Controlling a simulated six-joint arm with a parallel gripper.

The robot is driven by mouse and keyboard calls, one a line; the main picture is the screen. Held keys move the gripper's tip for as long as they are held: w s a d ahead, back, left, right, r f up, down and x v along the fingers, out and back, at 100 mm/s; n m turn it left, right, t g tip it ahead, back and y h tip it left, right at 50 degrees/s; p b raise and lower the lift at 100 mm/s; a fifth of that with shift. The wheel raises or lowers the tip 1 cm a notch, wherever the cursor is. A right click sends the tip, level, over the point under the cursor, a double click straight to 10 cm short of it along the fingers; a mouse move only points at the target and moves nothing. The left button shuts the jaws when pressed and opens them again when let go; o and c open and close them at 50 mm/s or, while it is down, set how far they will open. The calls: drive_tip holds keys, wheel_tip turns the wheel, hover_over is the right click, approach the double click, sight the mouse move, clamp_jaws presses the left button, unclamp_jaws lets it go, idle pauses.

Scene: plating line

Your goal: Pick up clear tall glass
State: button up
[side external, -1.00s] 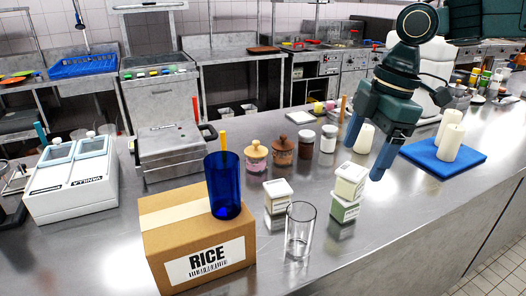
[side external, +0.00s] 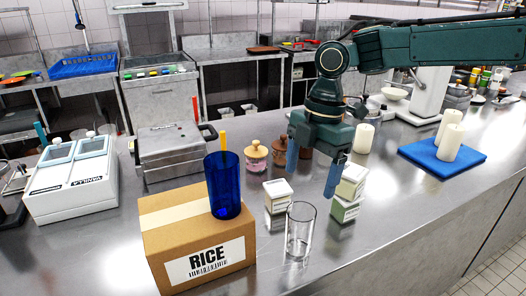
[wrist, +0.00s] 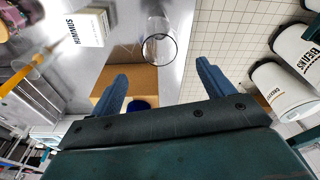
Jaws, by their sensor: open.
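The clear tall glass (side external: 300,232) stands upright and empty on the steel counter, to the right of the rice box. It also shows in the wrist view (wrist: 158,46), near the top middle, beyond the gap between the fingers. My gripper (side external: 312,180) is open and empty. It hangs above the counter behind the glass and apart from it, with its blue fingers pointing down. In the wrist view both fingers (wrist: 162,82) are spread wide with nothing between them.
A rice box (side external: 200,238) bears a blue tumbler (side external: 224,190) left of the glass. Small white cartons (side external: 278,197) stand behind the glass, and stacked cartons (side external: 347,190) stand close beside my right finger. Wooden-lidded jars (side external: 256,158) are farther back. The counter right of the glass is clear.

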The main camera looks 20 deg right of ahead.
sight(299, 222)
drive_tip(key=f, duration=0.5)
drive_tip(key=a+f, duration=0.1)
drive_tip(key=f, duration=0.1)
drive_tip(key=shift+s+f, duration=0.15)
drive_tip(key=shift+a+f, duration=0.15)
drive_tip(key=shift+f, duration=1.15)
drive_tip(key=shift+a+f, duration=0.1)
drive_tip(key=shift+f, duration=1.2)
drive_tip(key=c, duration=1.2)
drive_tip(key=shift+o, duration=0.2)
drive_tip(key=shift+r, duration=0.15)
wheel_tip(299, 222, up, 18)
